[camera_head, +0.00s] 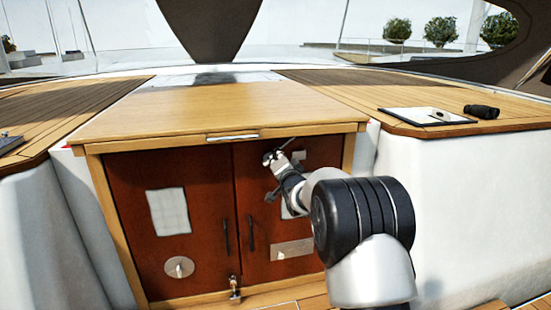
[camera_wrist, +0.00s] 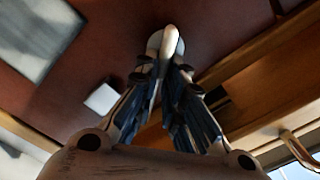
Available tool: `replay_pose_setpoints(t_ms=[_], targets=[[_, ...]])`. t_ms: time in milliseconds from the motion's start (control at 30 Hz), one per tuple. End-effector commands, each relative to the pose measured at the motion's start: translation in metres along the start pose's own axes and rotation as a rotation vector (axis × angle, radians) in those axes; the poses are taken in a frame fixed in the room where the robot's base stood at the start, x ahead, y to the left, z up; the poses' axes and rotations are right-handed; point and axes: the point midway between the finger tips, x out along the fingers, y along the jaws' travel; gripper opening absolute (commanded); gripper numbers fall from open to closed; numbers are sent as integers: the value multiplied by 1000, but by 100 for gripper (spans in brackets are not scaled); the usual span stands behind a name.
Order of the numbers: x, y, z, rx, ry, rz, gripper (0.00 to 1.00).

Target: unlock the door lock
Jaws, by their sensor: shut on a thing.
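Two red-brown cabinet doors stand closed under a wooden top, the left door (camera_head: 208,245) and the right door (camera_head: 268,215). My gripper (camera_head: 272,158) is at the upper part of the right door, near the middle seam. In the wrist view my gripper (camera_wrist: 169,62) has its fingers together on a small pale metal lock piece (camera_wrist: 170,38) against the door face. The fingers hide most of this piece, so its turn angle cannot be told. A brass fitting (camera_head: 235,288) sits at the foot of the doors.
Black upright handles (camera_head: 225,236) flank the seam. A silver bar (camera_head: 232,137) is on the top's front edge. A white sheet (camera_head: 167,212) is on the left door. A clipboard (camera_head: 425,116) and binoculars (camera_head: 482,112) lie on the right deck. White walls flank the cabinet.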

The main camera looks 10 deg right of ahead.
Motion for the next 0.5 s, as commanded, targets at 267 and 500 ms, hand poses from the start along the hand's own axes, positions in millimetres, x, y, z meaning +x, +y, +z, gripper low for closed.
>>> replay_pose_setpoints(t_ms=[267, 500], targets=[[0, 3, -1, 259, 3, -6, 0], [1, 8, 1, 450, 2, -7, 0]])
